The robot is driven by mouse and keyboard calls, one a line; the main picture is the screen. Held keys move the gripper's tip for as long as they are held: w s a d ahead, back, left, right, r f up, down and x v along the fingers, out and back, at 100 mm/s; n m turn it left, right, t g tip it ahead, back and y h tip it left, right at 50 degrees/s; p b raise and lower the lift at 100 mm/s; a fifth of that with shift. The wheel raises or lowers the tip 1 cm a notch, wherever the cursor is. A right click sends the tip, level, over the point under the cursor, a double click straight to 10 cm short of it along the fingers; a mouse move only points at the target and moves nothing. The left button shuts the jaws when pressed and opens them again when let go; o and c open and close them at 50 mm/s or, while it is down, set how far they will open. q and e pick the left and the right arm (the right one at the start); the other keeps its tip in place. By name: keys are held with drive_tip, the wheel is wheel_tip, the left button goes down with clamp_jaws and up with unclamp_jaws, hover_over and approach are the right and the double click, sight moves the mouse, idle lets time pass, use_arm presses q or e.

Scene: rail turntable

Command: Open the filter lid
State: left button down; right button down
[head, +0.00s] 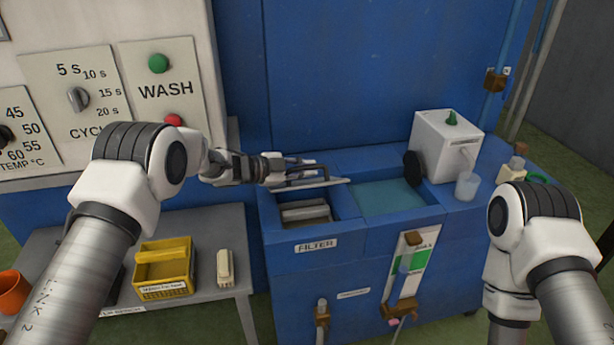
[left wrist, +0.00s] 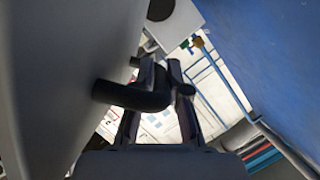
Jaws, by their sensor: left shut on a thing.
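The filter lid (head: 325,184) is a thin grey plate, seen nearly edge-on and raised over the filter opening. The filter opening (head: 304,212) shows beneath it, with a light grey insert inside, above the FILTER label (head: 316,245). My left gripper (head: 312,169) comes in from the left and is shut on the lid's dark handle. In the left wrist view the black bent handle (left wrist: 122,96) lies between the fingers (left wrist: 168,78), and the grey lid face (left wrist: 50,70) fills the left side. My right arm shows at right, but its gripper is not visible.
An open basin of teal liquid (head: 390,197) is right of the filter opening. A white box (head: 446,148) and a clear cup (head: 467,186) stand beyond it. The blue wall (head: 370,75) rises close behind. A yellow crate (head: 165,268) sits on the bench at left.

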use_arm(q)
drive_tip(key=shift+w+a+r, duration=0.1)
drive_tip(key=shift+w+r, duration=0.1)
drive_tip(key=shift+r, duration=0.05)
drive_tip(key=c, duration=1.2)
unclamp_jaws()
drive_tip(key=shift+f, duration=0.1)
drive_tip(key=v, duration=1.1)
drive_tip(key=shift+s+a, duration=0.25)
drive_tip(key=shift+a, duration=0.05)
